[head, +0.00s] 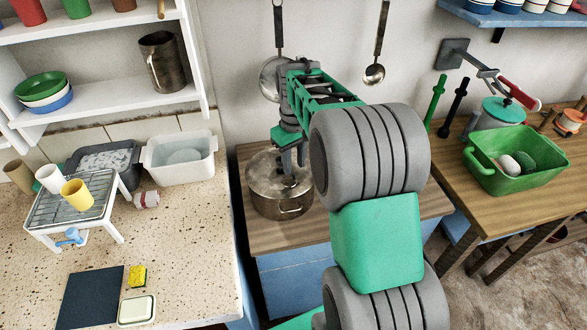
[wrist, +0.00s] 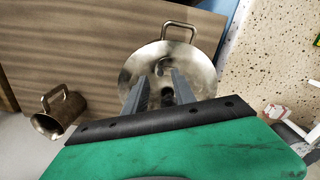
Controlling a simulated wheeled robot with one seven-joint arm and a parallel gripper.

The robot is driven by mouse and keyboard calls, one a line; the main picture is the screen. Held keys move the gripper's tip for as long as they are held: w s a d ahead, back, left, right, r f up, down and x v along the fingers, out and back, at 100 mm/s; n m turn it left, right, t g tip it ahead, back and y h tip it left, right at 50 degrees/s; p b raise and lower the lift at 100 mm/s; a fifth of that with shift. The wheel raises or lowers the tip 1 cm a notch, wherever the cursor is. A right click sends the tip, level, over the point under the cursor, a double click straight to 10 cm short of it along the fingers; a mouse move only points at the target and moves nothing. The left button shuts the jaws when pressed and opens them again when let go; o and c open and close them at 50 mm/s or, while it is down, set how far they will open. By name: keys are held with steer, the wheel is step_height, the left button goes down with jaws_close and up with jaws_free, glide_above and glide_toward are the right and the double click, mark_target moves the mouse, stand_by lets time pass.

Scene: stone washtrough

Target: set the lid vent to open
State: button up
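A metal pot (head: 281,207) with a shiny metal lid (head: 262,174) stands on the wooden counter left of my arm. My gripper (head: 289,172) points down over the lid's middle. In the wrist view the lid (wrist: 140,62) lies beneath the two grey fingers of my gripper (wrist: 161,80). The fingers are apart, with a dark knob-like part (wrist: 167,96) showing between them; whether they touch it I cannot tell. A small curved mark shows on the lid beyond the fingertips. The vent's setting is too small to tell.
A speckled worktop (head: 190,235) with a rack and white tub (head: 180,158) is on the left. Ladles (head: 374,72) hang behind. A green basin (head: 515,160) stands on the right table.

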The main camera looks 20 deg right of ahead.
mark_target(294, 174)
step_height(294, 174, down, 3)
steer(key=shift+f, duration=0.15)
steer(key=shift+c, duration=0.3)
jaws_close()
